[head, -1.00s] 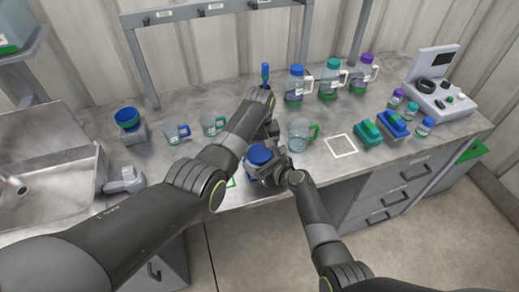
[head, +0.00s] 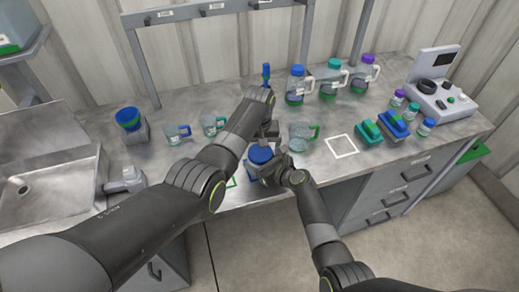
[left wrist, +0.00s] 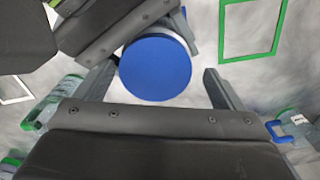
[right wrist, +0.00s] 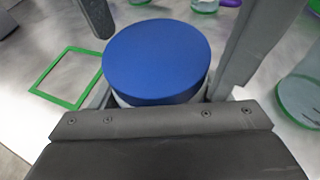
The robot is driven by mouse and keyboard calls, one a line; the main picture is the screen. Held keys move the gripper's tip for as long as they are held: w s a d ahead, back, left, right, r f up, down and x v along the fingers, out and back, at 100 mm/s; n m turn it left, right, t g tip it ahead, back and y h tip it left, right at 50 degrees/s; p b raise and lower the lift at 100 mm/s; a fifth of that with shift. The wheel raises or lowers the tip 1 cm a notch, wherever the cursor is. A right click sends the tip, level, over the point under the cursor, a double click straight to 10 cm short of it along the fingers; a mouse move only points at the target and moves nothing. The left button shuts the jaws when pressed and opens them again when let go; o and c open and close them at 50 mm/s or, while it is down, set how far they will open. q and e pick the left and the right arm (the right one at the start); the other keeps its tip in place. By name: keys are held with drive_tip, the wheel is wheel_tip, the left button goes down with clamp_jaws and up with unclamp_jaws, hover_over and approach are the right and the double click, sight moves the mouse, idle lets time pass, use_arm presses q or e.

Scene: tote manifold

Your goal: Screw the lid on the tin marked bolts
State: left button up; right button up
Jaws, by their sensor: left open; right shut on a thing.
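A round blue lid (head: 260,155) sits on top of a tin near the front edge of the counter. In the right wrist view the lid (right wrist: 157,62) covers the tin (right wrist: 120,101), whose pale side barely shows; no marking is readable. I cannot tell how tightly the lid sits. My right gripper (head: 275,172) is shut on the tin from the right. My left gripper (head: 268,140) is open just above the lid. In the left wrist view the lid (left wrist: 156,67) lies between its spread fingers, with clear gaps at both sides.
A green outline (right wrist: 68,77) and a white outline (head: 341,146) mark the counter. A clear jug (head: 301,135) stands just right of my grippers. Small cups (head: 177,134) and a blue-topped container (head: 128,118) stand left. Bottles (head: 297,84) line the back.

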use_arm(q)
drive_tip(key=r, duration=0.4)
drive_tip(key=shift+s+d, duration=0.1)
drive_tip(key=shift+d, duration=0.15)
use_arm(e)
drive_tip(key=shift+s+f, duration=0.15)
use_arm(q)
drive_tip(key=shift+o, duration=0.6)
wheel_tip(320, 180, up, 12)
use_arm(e)
drive_tip(key=o, duration=1.9)
drive_tip(key=shift+o, duration=0.2)
